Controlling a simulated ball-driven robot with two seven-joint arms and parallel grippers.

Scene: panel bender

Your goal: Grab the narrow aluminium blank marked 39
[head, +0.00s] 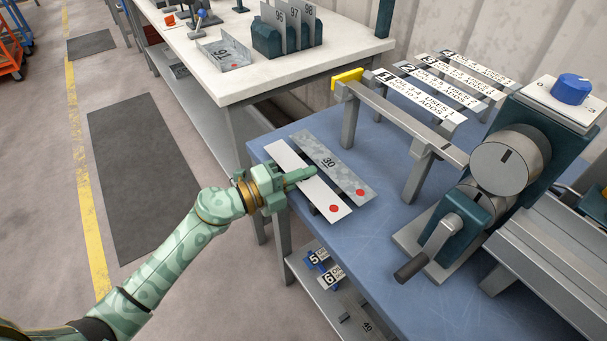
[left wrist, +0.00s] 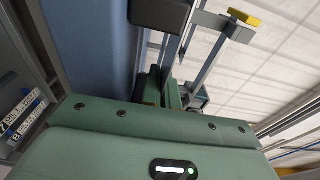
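Two flat blanks lie side by side on the blue bench (head: 395,235). The narrower, pale blank (head: 329,203) has a red dot at its near end; my left gripper covers its middle, so any number there is hidden. The wider grey blank (head: 345,174) also has a red dot, and its number looks like 30. My left gripper (head: 308,174) reaches in from the left, its fingers across the pale blank and pointing towards the grey one. I cannot tell whether they touch or grip it. In the left wrist view, the fingers (left wrist: 168,90) are partly hidden behind the gripper body. My right gripper is out of view.
A crank-handled roller machine (head: 505,160) stands at the bench's right, with a raised bar rack (head: 405,122) behind the blanks. A white table (head: 240,86) holds blank 91 and upright plates. The lower shelf (head: 330,310) holds numbered parts.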

